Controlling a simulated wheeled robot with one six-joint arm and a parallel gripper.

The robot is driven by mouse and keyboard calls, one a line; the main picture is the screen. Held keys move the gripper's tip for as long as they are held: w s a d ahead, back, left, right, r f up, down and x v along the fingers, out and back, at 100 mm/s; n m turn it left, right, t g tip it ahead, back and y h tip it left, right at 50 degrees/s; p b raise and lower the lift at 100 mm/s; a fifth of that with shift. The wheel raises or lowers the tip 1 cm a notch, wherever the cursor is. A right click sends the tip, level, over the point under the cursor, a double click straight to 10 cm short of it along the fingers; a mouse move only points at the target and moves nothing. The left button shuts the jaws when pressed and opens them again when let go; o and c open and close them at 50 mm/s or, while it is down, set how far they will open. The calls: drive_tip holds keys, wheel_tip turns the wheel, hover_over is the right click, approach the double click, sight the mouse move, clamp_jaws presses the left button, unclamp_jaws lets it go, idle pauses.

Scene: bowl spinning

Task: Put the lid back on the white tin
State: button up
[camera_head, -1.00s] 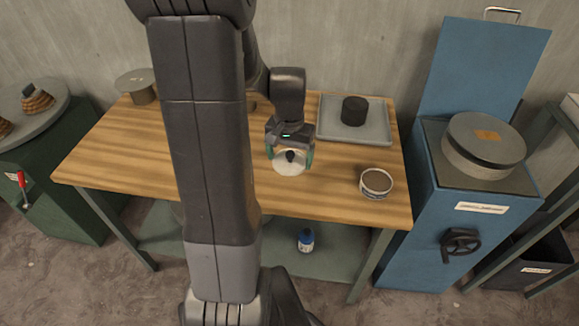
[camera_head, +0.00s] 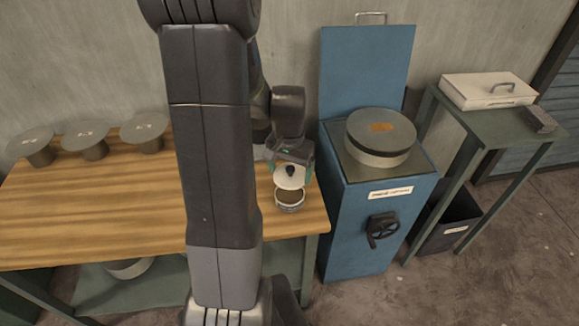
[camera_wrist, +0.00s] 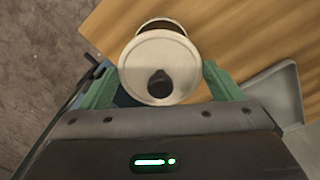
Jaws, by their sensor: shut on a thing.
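The white tin (camera_head: 290,207) stands open near the right front corner of the wooden table, its brown inside showing. The lid (camera_head: 282,184) is a pale disc with a black knob. My gripper (camera_head: 291,172) is shut on the lid, one green finger at each side of its rim. In the head view the lid overlaps the far edge of the tin. In the wrist view the lid (camera_wrist: 135,68) covers most of the tin (camera_wrist: 146,27), leaving its upper part showing. The lid looks off-centre from the tin; I cannot tell the gap in height.
A blue cabinet (camera_head: 352,230) with a round grey-topped drum (camera_head: 380,150) stands just right of the table. Several grey-topped stands (camera_head: 85,140) are at the back left. A grey tray (camera_wrist: 272,92) lies beside my gripper. The table's left front is clear.

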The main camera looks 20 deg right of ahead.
drive_tip(key=shift+a+f+b, duration=0.1)
drive_tip(key=shift+f+b, duration=2.3)
drive_tip(key=shift+f, duration=0.75)
drive_tip(key=shift+f, duration=0.15)
drive_tip(key=o, duration=0.8)
drive_tip(key=shift+r+p, duration=2.5)
drive_tip(key=shift+r, duration=1.05)
